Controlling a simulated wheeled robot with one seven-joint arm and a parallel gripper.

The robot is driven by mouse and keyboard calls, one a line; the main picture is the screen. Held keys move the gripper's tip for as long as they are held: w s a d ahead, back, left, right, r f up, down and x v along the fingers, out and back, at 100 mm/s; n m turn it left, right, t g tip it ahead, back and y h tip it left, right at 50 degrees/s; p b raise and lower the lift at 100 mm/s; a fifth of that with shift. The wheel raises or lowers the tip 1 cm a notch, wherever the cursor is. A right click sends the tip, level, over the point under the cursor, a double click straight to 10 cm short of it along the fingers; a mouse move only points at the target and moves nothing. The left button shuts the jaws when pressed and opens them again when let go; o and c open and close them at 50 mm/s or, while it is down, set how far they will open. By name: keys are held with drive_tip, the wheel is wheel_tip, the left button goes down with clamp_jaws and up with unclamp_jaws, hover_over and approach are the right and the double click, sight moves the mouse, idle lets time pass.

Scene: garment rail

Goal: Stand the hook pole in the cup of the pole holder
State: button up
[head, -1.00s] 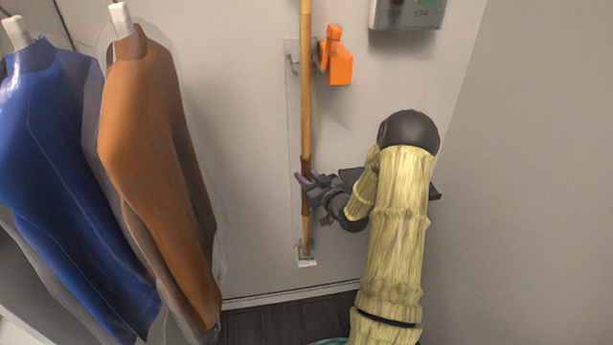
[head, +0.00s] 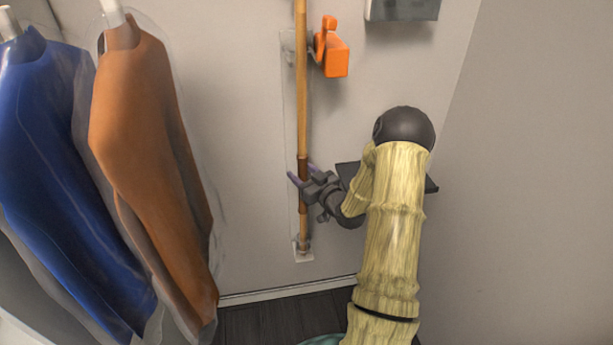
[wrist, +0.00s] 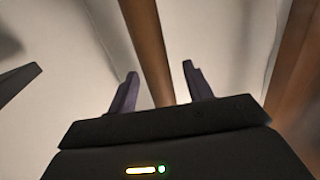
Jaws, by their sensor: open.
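The hook pole (head: 301,95) is a long wooden pole with a darker grip section, standing upright against the wall. Its top is out of view. Its lower end is at the small cup (head: 303,252) at the foot of the pole holder (head: 288,110), a pale strip on the wall. My gripper (head: 301,176) is at the dark grip section, low on the pole. In the wrist view the jaws (wrist: 160,85) are open, with the pole (wrist: 147,45) between or just beyond the fingertips. I cannot tell whether a finger touches it.
An orange object (head: 331,50) is on the wall right of the pole, with a grey box (head: 402,8) above right. Bagged garments, brown (head: 145,130) and blue (head: 40,130), hang at left. A side wall (head: 530,180) bounds the right. Dark floor (head: 280,325) shows below.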

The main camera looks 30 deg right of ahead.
drive_tip(key=s+d+b, duration=0.2)
drive_tip(key=s+d, duration=0.1)
drive_tip(key=s, duration=1.4)
drive_tip(key=shift+r, duration=0.35)
drive_tip(key=shift+a, duration=0.15)
drive_tip(key=w+a+f+g+h, duration=0.2)
drive_tip(key=w+a+g+h, duration=0.1)
drive_tip(key=a+g, duration=0.35)
drive_tip(key=s+a+r+m+g, duration=0.1)
drive_tip(key=s+a+r+g, duration=0.1)
drive_tip(key=s+a+g, duration=0.35)
drive_tip(key=s+a+r+m+g, duration=0.1)
drive_tip(key=s+a+r+g, duration=0.2)
drive_tip(key=s+a, duration=0.55)
wheel_tip(320, 180, up, 13)
drive_tip(key=w+p, duration=0.1)
drive_tip(key=p, duration=1.2)
drive_tip(key=shift+a+f, duration=0.1)
